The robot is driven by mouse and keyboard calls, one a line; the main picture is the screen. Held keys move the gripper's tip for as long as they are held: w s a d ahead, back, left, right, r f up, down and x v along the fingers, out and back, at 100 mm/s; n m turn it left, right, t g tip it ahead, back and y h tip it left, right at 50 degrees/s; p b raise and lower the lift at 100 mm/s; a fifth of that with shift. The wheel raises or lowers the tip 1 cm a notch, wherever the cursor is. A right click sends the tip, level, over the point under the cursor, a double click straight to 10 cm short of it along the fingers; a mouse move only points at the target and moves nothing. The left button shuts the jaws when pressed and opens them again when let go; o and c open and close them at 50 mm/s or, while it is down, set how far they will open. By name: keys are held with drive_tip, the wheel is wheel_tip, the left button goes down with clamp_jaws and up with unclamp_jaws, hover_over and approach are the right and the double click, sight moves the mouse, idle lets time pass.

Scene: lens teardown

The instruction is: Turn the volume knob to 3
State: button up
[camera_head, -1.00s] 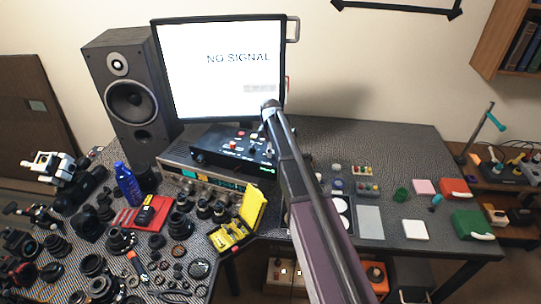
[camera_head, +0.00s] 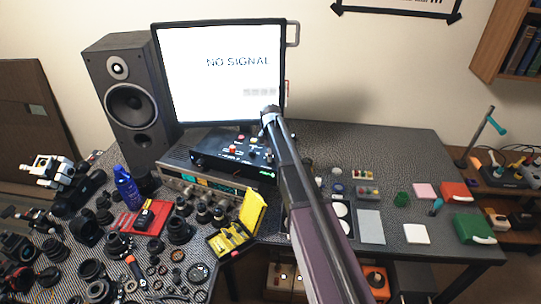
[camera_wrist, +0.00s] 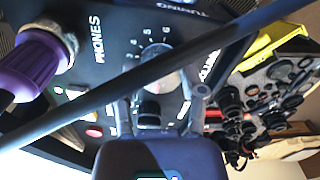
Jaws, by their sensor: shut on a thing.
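The black control box (camera_head: 211,152) stands on a silver instrument below the monitor in the head view. In the wrist view its panel (camera_wrist: 112,70) carries PHONES lettering and a dial with white numerals. A grey round knob (camera_wrist: 160,76) sits at the numerals, partly crossed by a dark cable. My gripper (camera_wrist: 160,98) is shut on this knob, with one finger on each side. The knob's pointer is not clear, so its setting cannot be read. In the head view my arm reaches over the box and the fingertips cannot be made out.
A purple plug (camera_wrist: 28,66) stands at the PHONES socket, close to my gripper, with the dark cable (camera_wrist: 100,97) crossing the view. The monitor (camera_head: 220,85) rises behind the box. A yellow case (camera_head: 250,212) and several lenses lie in front. Bare desk (camera_head: 400,150) shows at right.

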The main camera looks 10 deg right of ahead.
drive_tip(key=shift+m, duration=0.4)
drive_tip(key=m, duration=0.7)
drive_tip(key=shift+m, duration=0.4)
drive_tip(key=m, duration=0.4)
drive_tip(key=shift+f, duration=0.1)
drive_tip(key=m, duration=0.4)
drive_tip(key=shift+d+m, duration=0.1)
drive_tip(key=shift+m, duration=0.3)
drive_tip(key=o, duration=1.2)
drive_tip(key=shift+c, duration=0.2)
